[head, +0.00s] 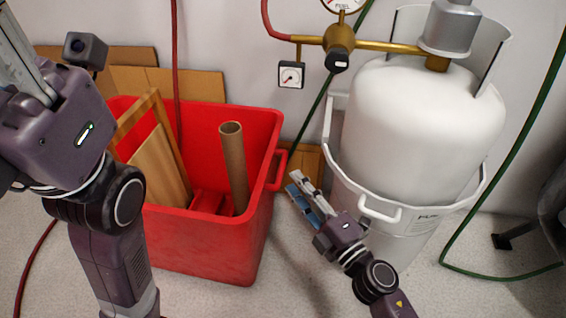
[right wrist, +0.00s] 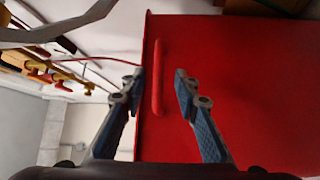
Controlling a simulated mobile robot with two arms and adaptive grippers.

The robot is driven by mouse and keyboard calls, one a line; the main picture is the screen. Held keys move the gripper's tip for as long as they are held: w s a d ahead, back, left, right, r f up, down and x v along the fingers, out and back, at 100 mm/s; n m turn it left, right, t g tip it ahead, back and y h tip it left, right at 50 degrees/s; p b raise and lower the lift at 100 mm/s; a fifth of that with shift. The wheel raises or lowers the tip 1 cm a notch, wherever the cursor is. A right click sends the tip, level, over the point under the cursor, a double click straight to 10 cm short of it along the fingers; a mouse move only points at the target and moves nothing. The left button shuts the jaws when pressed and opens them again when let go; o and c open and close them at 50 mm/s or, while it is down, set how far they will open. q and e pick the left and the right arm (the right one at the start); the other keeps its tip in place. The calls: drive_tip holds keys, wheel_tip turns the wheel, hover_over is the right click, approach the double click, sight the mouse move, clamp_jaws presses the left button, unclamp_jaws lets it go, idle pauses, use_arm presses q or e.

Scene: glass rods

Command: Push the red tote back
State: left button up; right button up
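The red tote (head: 200,250) stands on the floor left of the white gas cylinder. Its side handle (head: 278,170) faces the cylinder. My right gripper (head: 297,183) is open and empty just to the right of that handle. In the right wrist view the handle (right wrist: 158,78) appears between the two spread fingers (right wrist: 157,82), with the red tote wall (right wrist: 235,95) behind; I see no grip, and contact cannot be told. My left gripper (head: 28,62) is at the upper left, raised in front of the tote, its fingertips cut off by the frame.
The tote holds a wooden frame (head: 160,165) and a cardboard tube (head: 235,165). The white gas cylinder (head: 415,130) stands in a white carrier close on the right. Flat cardboard (head: 185,85) leans on the wall behind. A green hose (head: 500,180) runs down to the floor at right.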

sight(282, 166)
drive_tip(key=x, duration=0.6)
drive_tip(key=shift+w+a+r, duration=0.15)
drive_tip(key=shift+w+a, duration=0.1)
drive_tip(key=shift+w, duration=0.05)
clamp_jaws()
